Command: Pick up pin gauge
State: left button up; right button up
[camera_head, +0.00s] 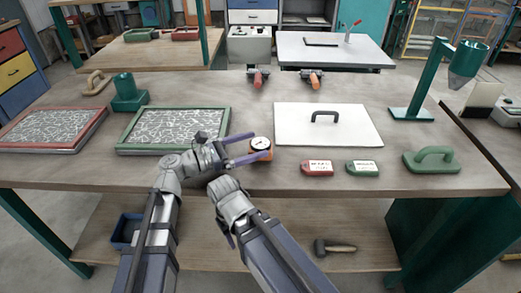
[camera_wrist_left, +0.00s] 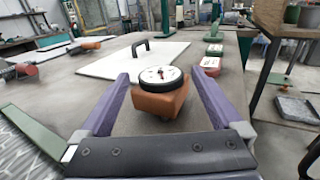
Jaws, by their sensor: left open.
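The pin gauge (camera_head: 261,146) has a white round dial on an orange-brown block and sits upright near the front edge of the workbench. It also shows in the left wrist view (camera_wrist_left: 161,90), dial up, between the purple fingers. My left gripper (camera_head: 260,143) is open, with one finger on each side of the gauge. In the left wrist view, gaps show between my left gripper (camera_wrist_left: 159,77) and the block on both sides. My right arm reaches up from the bottom of the head view; its fingers are not clearly seen.
A white board with a black handle (camera_head: 343,127) lies right of the gauge. A red block (camera_head: 317,168) and a green block (camera_head: 362,168) lie in front of it. A green-framed tray (camera_head: 175,129) is on the left. The bench's front edge (camera_head: 330,191) is close.

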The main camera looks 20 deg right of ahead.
aim_at(270, 140)
pick_arm(q)
jog(key=shift+w+d, duration=0.25)
jog(key=shift+d, duration=1.3)
jog(key=shift+w+d, duration=0.2)
jog(key=shift+d, duration=1.3)
jog(key=shift+c, duration=0.4)
jog(key=c, duration=1.5)
